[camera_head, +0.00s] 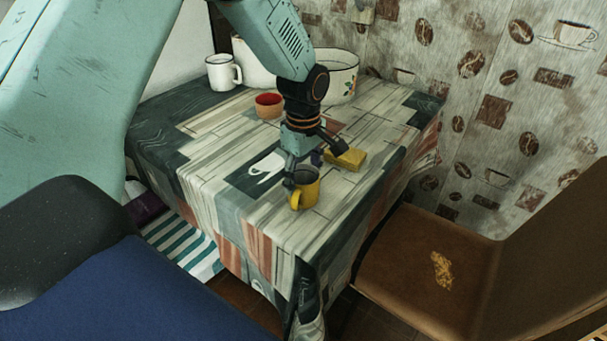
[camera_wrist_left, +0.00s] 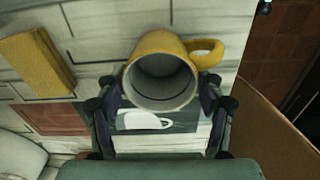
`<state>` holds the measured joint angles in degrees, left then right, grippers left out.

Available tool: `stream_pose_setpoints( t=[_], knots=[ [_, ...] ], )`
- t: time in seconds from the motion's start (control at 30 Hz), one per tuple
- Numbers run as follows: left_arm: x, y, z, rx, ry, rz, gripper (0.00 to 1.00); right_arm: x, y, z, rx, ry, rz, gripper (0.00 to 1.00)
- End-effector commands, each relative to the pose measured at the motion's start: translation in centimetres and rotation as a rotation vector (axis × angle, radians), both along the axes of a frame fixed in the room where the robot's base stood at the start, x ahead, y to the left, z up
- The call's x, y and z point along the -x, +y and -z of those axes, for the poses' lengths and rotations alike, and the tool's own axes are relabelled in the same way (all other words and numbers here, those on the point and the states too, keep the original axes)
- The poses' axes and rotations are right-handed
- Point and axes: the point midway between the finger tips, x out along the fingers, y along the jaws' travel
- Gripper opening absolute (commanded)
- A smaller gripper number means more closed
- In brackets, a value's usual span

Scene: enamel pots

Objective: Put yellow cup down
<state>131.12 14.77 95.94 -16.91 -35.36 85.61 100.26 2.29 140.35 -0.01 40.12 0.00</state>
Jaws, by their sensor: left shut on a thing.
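The yellow cup (camera_head: 306,190) is near the front part of the table, with its handle toward the front left in the head view. In the left wrist view the cup (camera_wrist_left: 165,72) shows its grey inside and its handle at the right. My left gripper (camera_head: 305,174) comes down from above and is shut on the cup, with one finger on each side of it. The fingers also show in the left wrist view (camera_wrist_left: 160,100). My right gripper is not in view.
A yellow sponge-like block (camera_head: 346,158) lies behind the cup to the right. A red bowl (camera_head: 268,105), a white mug (camera_head: 223,73) and a white enamel pot (camera_head: 341,78) stand farther back. A brown chair (camera_head: 430,255) is at the table's right side. The tabletop (camera_head: 240,205) left of the cup is clear.

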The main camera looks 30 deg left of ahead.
Motion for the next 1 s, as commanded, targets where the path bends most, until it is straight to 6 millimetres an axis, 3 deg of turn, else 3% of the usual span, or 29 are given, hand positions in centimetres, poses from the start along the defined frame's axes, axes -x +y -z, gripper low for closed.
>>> stream_pose_setpoints(
  t=[0.07,0.1,0.33,0.77,1.0],
  knots=[
    [0.0,0.0,0.2,0.000,0.000,0.000,0.27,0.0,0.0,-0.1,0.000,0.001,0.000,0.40],
    [0.0,0.0,0.2,0.000,0.000,0.000,0.70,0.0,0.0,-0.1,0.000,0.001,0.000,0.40],
    [0.0,0.0,0.2,0.000,0.000,0.000,0.89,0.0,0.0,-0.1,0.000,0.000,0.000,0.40],
    [0.0,0.0,-0.3,0.000,-0.002,0.001,0.91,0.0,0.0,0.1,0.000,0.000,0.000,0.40],
    [-0.1,0.0,-4.8,0.000,-0.004,0.001,0.91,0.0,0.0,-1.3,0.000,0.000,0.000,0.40]
  ],
)
